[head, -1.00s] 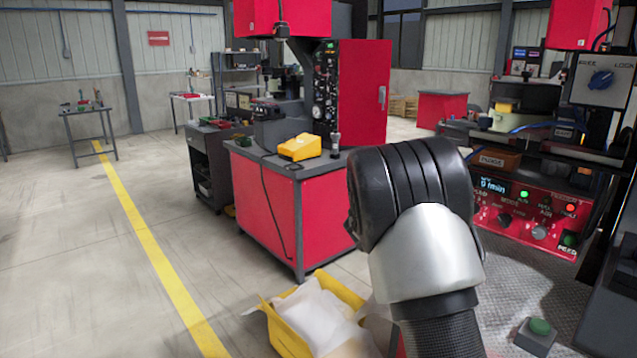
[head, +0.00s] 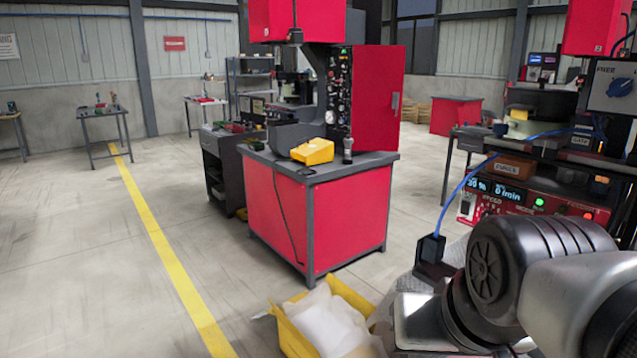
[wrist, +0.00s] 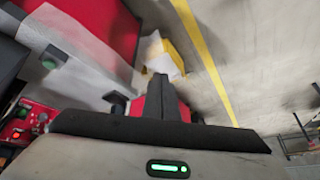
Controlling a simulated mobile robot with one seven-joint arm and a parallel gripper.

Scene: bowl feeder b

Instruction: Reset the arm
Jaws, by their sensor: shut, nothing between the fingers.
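My gripper (wrist: 160,82) shows in the wrist view with its dark fingers together and nothing between them. It is above the floor, with the yellow bin (wrist: 176,62) beyond the fingertips. In the head view my arm fills the lower right corner, bent and low. My fingers cannot be made out there.
A yellow bin (head: 290,331) with white bags stands on the floor left of my arm. A red machine bench (head: 345,220) stands behind it. The feeder control panel (head: 520,194) is close behind my arm at the right. The floor at left is clear.

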